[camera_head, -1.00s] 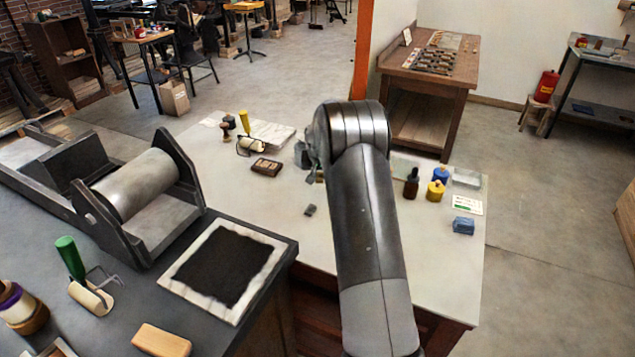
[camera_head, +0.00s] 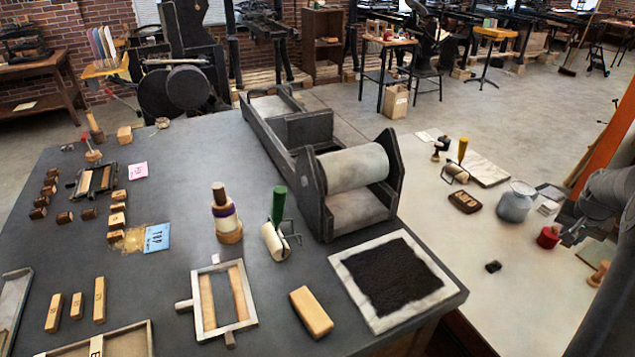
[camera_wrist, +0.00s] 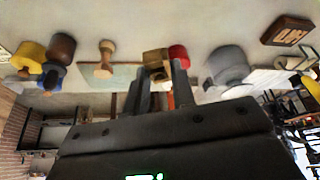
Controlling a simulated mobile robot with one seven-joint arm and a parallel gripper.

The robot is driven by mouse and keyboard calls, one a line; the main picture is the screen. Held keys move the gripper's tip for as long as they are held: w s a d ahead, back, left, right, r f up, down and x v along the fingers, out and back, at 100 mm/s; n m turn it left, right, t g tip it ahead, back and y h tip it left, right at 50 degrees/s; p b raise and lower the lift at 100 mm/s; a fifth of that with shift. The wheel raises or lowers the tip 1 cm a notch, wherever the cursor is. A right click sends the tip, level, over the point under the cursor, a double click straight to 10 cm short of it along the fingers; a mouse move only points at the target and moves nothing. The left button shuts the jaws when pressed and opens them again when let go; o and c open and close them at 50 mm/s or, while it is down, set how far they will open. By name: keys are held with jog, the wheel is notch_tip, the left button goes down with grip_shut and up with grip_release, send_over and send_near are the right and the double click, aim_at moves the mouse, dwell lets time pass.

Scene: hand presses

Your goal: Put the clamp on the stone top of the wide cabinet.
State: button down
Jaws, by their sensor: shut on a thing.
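My gripper (camera_wrist: 160,82) is shut, its two dark fingers on a small brown piece (camera_wrist: 154,57) that I take to be the clamp; its shape is mostly hidden. In the head view my gripper (camera_head: 572,234) is at the right edge over the pale tabletop, near the red jar (camera_head: 548,237). What it holds cannot be made out there. The wide dark grey top (camera_head: 130,200), which looks like the stone top, fills the left and middle of the head view, away from my gripper.
The grey top carries a roller press (camera_head: 350,185), an inked slab (camera_head: 390,278), a wooden block (camera_head: 311,311), a frame (camera_head: 224,296) and a green-handled roller (camera_head: 279,225). Bare room shows around its middle. A grey pot (camera_head: 516,202) and wooden knob (camera_head: 598,273) stand on the pale table.

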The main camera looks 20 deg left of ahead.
notch_tip(320, 180, up, 24)
jog(key=r, duration=0.1)
jog(key=w+a+n+y, duration=0.1)
jog(key=w+a, duration=0.2)
jog(key=a, duration=0.9)
jog(key=w+a+n, duration=0.2)
jog(key=w+a, duration=0.2)
jog(key=a, duration=0.9)
jog(key=n+y, duration=0.2)
jog(key=n, duration=0.4)
send_over(266, 215)
jog(key=s, duration=0.1)
jog(key=f, duration=2.3)
jog(key=shift+s+d+f, duration=0.2)
jog(key=shift+d+f, duration=0.05)
jog(key=shift+d, duration=0.05)
jog(key=shift+y, duration=0.3)
jog(key=shift+f, duration=2.65)
